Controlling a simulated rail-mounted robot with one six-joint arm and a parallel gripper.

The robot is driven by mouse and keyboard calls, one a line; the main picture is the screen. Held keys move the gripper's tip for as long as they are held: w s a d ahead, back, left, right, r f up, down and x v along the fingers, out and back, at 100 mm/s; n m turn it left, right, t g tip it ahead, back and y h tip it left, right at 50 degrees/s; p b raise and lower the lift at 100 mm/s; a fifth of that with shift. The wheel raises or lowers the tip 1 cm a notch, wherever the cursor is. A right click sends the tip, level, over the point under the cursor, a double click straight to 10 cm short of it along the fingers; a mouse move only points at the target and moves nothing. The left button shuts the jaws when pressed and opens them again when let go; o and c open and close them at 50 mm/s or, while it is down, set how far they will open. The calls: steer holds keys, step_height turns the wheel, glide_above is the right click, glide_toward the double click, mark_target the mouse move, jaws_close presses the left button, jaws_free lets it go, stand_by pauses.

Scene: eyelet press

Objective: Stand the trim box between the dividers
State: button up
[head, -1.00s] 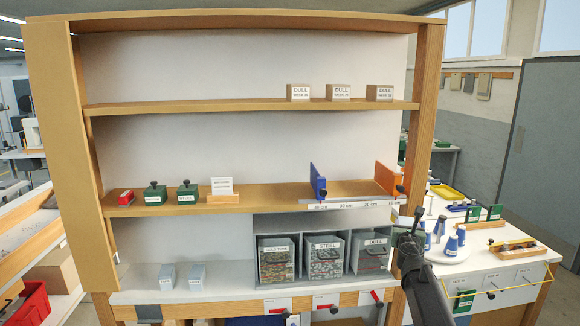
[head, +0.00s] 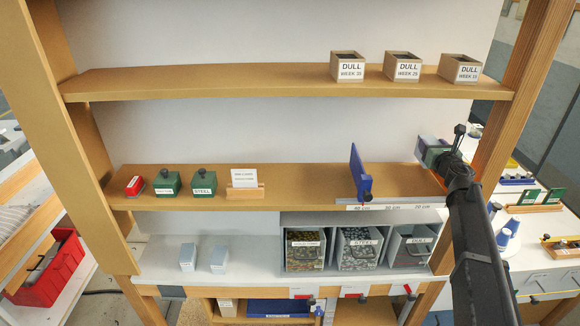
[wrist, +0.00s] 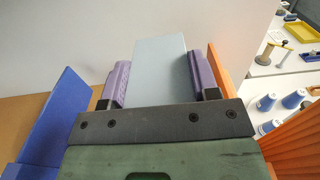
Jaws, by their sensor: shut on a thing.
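My gripper (wrist: 165,85) is shut on a pale grey box, the trim box (wrist: 160,65), held between two purple pads. In the head view my gripper (head: 434,152) is at the right end of the middle shelf. The blue divider (head: 361,174) stands on that shelf to its left; it also shows in the wrist view (wrist: 52,120), with a gap to the gripper. The orange divider (wrist: 216,75) is close on the gripper's right in the wrist view. Whether the box touches the shelf cannot be told.
A scale strip (head: 385,208) runs along the shelf (head: 300,185) edge. Green boxes (head: 204,183) and a card holder (head: 246,192) stand further left. Two pale boxes (head: 188,257) and grey bins (head: 360,250) are below. Boxes marked DULL (head: 403,67) stand above.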

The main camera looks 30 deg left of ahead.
steer(key=shift+s+r, duration=0.1)
steer(key=shift+r, duration=0.05)
steer(key=shift+s+d+r, duration=0.15)
steer(key=shift+s+d, duration=0.15)
steer(key=shift+s, duration=0.1)
step_height(320, 180, down, 11)
steer(key=b, duration=1)
steer(key=shift+w+r, duration=0.1)
steer(key=shift+r, duration=0.4)
steer(key=shift+f, duration=0.15)
steer(key=o, duration=0.6)
steer(key=shift+f, duration=0.1)
steer(key=shift+c, duration=0.2)
steer(key=o, duration=0.4)
steer(key=shift+o, duration=0.2)
